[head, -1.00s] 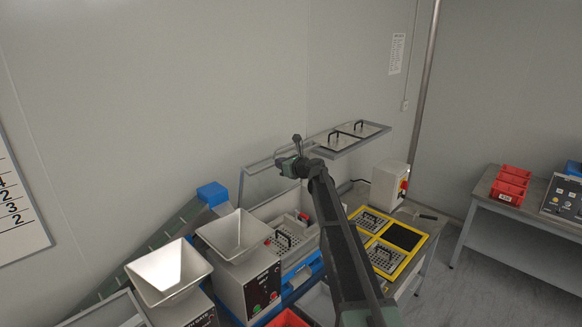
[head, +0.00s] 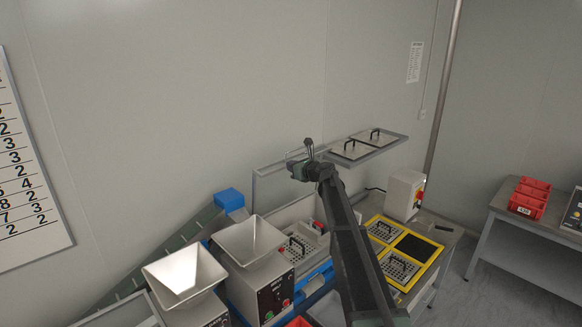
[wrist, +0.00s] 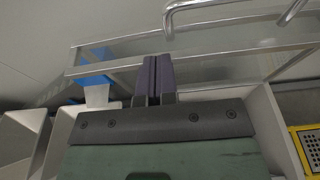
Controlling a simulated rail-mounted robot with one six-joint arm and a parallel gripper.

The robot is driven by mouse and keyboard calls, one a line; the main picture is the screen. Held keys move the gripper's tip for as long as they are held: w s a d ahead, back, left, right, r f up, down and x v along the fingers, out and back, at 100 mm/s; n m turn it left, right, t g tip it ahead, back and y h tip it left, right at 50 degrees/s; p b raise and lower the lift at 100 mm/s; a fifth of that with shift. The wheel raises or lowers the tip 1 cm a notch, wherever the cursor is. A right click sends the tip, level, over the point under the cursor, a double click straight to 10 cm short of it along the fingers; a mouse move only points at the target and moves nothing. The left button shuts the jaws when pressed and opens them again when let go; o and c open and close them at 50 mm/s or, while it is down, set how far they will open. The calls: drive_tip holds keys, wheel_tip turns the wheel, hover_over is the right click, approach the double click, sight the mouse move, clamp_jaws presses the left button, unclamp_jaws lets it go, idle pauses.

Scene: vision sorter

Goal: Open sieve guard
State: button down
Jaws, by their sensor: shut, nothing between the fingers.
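The sieve guard (head: 273,184) is a clear panel with a grey frame. In the head view it stands raised behind the sieve box, which lies open below it. In the wrist view its grey frame bar (wrist: 215,61) crosses behind my fingers, and a bent metal handle (wrist: 235,28) shows above. My gripper (wrist: 154,60) is shut and empty, its fingertips near the frame bar and below and left of the handle. I cannot tell whether they touch the bar. In the head view my gripper (head: 298,166) is at the guard's right part, partly hidden by my arm.
Two white hoppers (head: 184,274) stand left of the sieve, with a conveyor (head: 165,246) behind. A shelf (head: 375,152) with handled plates is on the right. Below it are yellow-framed trays (head: 428,270) and a switch box (head: 404,194). Red bins (head: 528,198) stand far right.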

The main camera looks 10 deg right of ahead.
drive_tip(key=s+d+r+p, duration=0.6)
drive_tip(key=s, duration=0.4)
drive_tip(key=s+a+f+n+g+h+b, duration=0.2)
drive_tip(key=s+f+n+b, duration=0.4)
drive_tip(key=s+f+n, duration=0.4)
drive_tip(key=s+a+f+n+g+h+b, duration=0.3)
drive_tip(key=s+f+n+g+b, duration=0.4)
drive_tip(key=s, duration=1.2)
drive_tip(key=s+a+f+n+g+h+b, duration=0.3)
drive_tip(key=s+f+n+b, duration=0.4)
drive_tip(key=s+f+n, duration=0.5)
drive_tip(key=shift+s+a+f+n+g, duration=0.4)
drive_tip(key=shift+s+a+f+g, duration=0.6)
drive_tip(key=shift+s+f, duration=1.15)
